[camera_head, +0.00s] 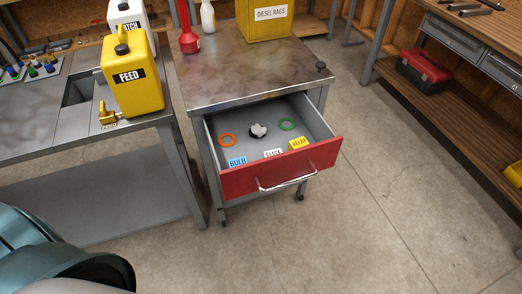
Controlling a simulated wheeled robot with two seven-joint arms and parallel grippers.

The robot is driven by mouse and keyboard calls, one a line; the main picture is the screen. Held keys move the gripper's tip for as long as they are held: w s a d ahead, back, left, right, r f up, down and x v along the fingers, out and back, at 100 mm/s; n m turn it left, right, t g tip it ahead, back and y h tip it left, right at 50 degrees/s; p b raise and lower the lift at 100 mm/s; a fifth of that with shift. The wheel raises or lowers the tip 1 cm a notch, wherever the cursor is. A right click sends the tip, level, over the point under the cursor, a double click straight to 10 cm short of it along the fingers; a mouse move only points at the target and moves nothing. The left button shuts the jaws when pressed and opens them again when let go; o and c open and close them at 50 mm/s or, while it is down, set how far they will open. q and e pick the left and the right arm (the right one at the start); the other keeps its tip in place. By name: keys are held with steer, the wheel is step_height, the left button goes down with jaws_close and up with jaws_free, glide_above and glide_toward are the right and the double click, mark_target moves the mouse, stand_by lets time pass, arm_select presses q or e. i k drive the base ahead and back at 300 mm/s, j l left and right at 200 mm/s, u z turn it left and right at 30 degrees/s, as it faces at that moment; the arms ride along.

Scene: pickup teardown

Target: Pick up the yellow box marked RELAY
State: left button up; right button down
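The yellow box marked RELAY (298,144) lies in the open red-fronted drawer (285,169), at its front right, close behind the front panel. A white box marked FUSE (272,154) is to its left, partly hidden by the drawer front. A blue box marked BULB (237,161) is at the front left of the drawer. Neither of my grippers is in view.
The drawer also holds an orange ring (227,140), a green ring (287,124) and a dark and white part (258,130). A yellow FEED can (131,80) stands on the left bench. The floor (390,190) right of the cart is clear.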

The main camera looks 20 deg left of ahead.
mark_target(301, 141)
steer(key=i+l+u, duration=0.15)
steer(key=u, duration=0.3)
steer(key=i+l+u, duration=0.15)
steer(key=l+u, duration=0.15)
steer(key=u, duration=0.15)
